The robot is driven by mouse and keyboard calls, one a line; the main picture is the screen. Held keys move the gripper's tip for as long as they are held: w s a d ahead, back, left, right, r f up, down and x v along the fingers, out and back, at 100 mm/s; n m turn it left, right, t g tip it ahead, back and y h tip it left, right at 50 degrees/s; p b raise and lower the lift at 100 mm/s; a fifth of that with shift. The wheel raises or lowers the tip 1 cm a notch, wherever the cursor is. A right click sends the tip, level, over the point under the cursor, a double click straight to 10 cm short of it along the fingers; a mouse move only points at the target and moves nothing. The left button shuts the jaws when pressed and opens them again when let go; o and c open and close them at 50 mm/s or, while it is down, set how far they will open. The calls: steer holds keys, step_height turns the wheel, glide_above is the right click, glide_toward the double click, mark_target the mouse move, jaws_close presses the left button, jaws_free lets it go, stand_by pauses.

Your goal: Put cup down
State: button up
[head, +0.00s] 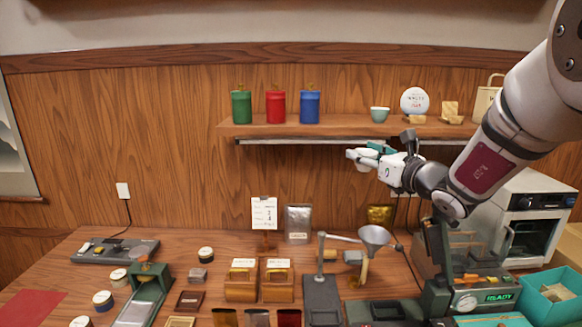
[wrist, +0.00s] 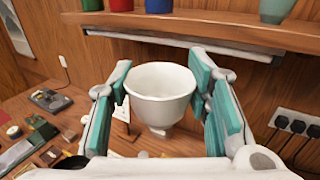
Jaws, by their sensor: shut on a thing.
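A white cup (wrist: 160,88) sits between the two teal-padded fingers of my gripper (wrist: 166,82) in the wrist view. Its mouth faces up and its inside looks empty. In the head view my gripper (head: 372,158) is below the wall shelf's front edge, high above the worktable. The cup (head: 364,165) shows there only as a small white shape, partly covered by the fingers. The cup is held in the air, apart from the table and the shelf. A pale green cup (head: 380,114) stands on the shelf above my gripper.
The shelf (head: 345,126) also carries green, red and blue canisters and a white round tea cake (head: 414,101). Below, the table (head: 60,270) is crowded with wooden boxes, a stand with a funnel (head: 374,236) and a machine (head: 478,293). Bare wood shows at the table's left.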

step_height(320, 180, down, 18)
steer(key=s+d+m+t+h, duration=0.1)
steer(key=s+m+h, duration=0.1)
steer(key=h, duration=0.1)
steer(key=shift+d, duration=0.2)
steer(key=shift+s, duration=0.2)
